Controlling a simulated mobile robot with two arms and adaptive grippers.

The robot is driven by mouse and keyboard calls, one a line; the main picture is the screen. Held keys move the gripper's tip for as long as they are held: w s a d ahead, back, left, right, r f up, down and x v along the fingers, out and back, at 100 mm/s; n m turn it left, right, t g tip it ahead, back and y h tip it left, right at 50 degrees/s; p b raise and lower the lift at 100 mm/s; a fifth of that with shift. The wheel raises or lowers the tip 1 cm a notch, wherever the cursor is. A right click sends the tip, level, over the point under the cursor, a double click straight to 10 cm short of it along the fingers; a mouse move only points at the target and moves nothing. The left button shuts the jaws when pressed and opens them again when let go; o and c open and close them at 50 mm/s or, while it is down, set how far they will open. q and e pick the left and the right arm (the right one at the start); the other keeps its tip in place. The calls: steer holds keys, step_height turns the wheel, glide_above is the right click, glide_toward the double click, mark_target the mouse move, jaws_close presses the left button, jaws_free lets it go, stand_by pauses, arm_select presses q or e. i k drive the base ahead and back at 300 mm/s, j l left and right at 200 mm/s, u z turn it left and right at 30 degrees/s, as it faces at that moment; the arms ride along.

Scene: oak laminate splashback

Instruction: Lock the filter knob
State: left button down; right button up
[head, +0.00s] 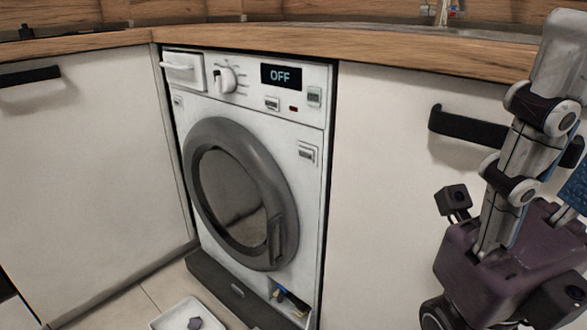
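The washing machine (315,190) stands under the worktop, its round door (240,195) shut and its display (281,77) reading OFF. At its lower right corner is an open filter recess (289,298). A small dark blue part with a yellowish bit shows inside; it is too small to tell whether this is the filter knob or how it is turned. A white tray (165,321) on the floor in front holds a small dark purple lobed piece (195,323). One of my arms shows at the right, far from the recess; I see no gripper fingers.
White cabinet fronts flank the machine, with black handles at left (30,76) and right (468,127). The wooden worktop (400,45) runs above. A dark plinth (232,290) runs along the machine's base. The tray lies close in front of it.

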mark_target(296, 302)
steer(key=k+j, duration=1.15)
steer(key=j, duration=0.25)
